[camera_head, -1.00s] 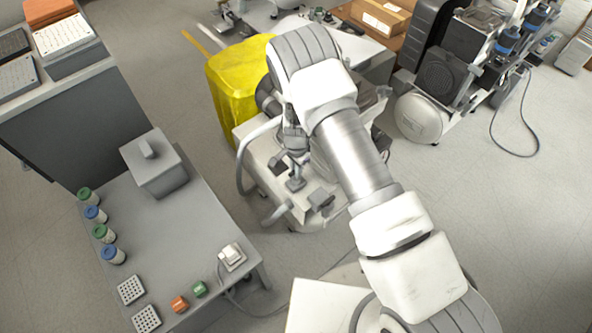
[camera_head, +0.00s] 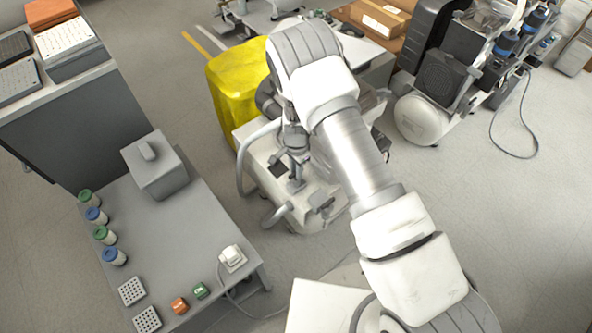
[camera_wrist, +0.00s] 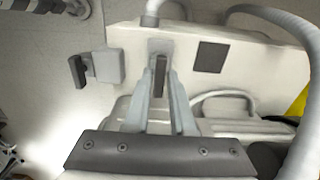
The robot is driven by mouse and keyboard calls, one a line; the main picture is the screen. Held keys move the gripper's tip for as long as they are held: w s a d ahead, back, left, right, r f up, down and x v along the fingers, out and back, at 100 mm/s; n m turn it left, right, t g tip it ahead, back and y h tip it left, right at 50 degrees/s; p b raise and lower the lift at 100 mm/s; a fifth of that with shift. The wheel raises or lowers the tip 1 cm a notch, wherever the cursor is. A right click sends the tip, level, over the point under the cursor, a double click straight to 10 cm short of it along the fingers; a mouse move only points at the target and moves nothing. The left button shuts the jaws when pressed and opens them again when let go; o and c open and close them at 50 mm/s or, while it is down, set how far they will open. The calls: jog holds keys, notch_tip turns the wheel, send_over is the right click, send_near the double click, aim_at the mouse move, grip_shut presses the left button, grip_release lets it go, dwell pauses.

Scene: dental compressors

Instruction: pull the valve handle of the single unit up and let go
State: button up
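The single unit (camera_head: 310,212) is a white compressor body standing on the floor under my arm. In the wrist view its white top (camera_wrist: 260,70) carries a dark, slim valve handle (camera_wrist: 159,76) on a small grey mount. My gripper (camera_wrist: 161,80) has its two pale blue-grey fingers on either side of this handle, very close to it. I cannot tell whether they press on it. In the head view my gripper (camera_head: 297,165) is over the unit's top, partly hidden by my arm. A second dark lever on a grey block (camera_wrist: 103,67) sits to the left in the wrist view.
A pale hose (camera_wrist: 290,35) curves over the unit's right side. A yellow bin (camera_head: 235,80) stands behind the unit. A grey table (camera_head: 190,235) with jars and a box is at left. Another compressor (camera_head: 420,118) stands at right, with open floor before it.

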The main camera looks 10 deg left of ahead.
jog(key=o, duration=0.3)
notch_tip(320, 180, up, 18)
jog(key=p, duration=0.4)
jog(key=shift+f, duration=0.25)
